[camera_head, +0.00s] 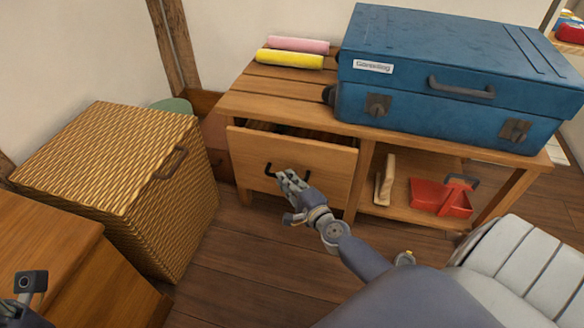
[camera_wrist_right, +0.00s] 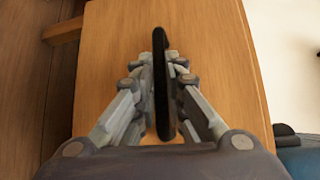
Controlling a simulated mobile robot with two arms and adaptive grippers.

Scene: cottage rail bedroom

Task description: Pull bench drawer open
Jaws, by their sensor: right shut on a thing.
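The wooden bench (camera_head: 300,91) stands against the wall, and its drawer (camera_head: 328,168) is partly open, with a dark gap above its front. The drawer's black handle (camera_head: 271,170) is on the front panel. My right gripper (camera_head: 284,178) is at this handle. In the right wrist view my right gripper's fingers are closed on either side of the handle (camera_wrist_right: 160,85), with the wooden drawer front (camera_wrist_right: 215,70) behind. What lies in the drawer is too dark to tell.
A blue suitcase (camera_head: 450,65) and pink (camera_head: 299,45) and yellow (camera_head: 289,59) rolls lie on the bench. A red dustpan (camera_head: 436,197) and a wooden brush (camera_head: 384,180) are on its shelf. A wicker basket (camera_head: 120,190) stands left of the drawer. Floor shows between them.

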